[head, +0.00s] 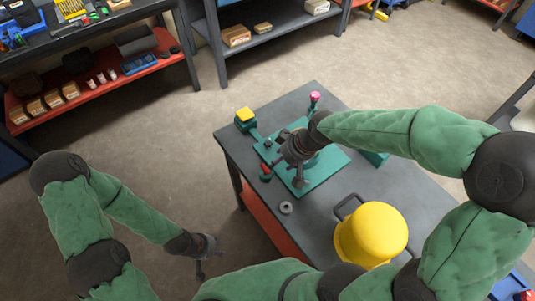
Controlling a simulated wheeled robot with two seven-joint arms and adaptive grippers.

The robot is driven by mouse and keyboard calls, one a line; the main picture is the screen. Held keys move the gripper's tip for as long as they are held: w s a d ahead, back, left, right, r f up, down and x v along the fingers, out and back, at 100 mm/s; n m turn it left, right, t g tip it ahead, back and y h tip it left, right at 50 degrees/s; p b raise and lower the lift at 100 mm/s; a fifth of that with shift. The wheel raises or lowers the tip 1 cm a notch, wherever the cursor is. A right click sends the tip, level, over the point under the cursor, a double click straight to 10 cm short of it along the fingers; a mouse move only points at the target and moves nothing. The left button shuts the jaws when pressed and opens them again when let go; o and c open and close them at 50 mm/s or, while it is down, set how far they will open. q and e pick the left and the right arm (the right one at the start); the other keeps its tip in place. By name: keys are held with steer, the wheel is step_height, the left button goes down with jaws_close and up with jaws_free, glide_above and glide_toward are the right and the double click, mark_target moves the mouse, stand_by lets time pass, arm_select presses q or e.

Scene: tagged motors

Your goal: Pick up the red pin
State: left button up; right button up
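A small red pin (265,168) stands upright in a teal holder near the left edge of the grey table (335,200). My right gripper (286,172) is over the teal plate on the table, just right of the red pin and apart from it. Its fingers look spread, with nothing seen between them. My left gripper (209,266) hangs low off the table's left side, over the floor. Its fingers are spread and empty.
A yellow domed object (371,235) stands at the table's front. A grey ring (286,208) lies left of it. A yellow-topped teal block (245,118) and a pink-topped teal piece (315,99) stand farther back. Shelving (150,50) lines the back left.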

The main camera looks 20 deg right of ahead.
mark_target(265, 173)
steer(key=shift+w+b+x, duration=0.2)
steer(key=shift+b+x, duration=0.8)
steer(key=shift+x, duration=1.6)
steer(key=shift+w+b+x, duration=0.15)
steer(key=shift+b+x, duration=0.85)
steer(key=shift+x, duration=1.6)
steer(key=shift+d+r, duration=0.1)
jaws_close()
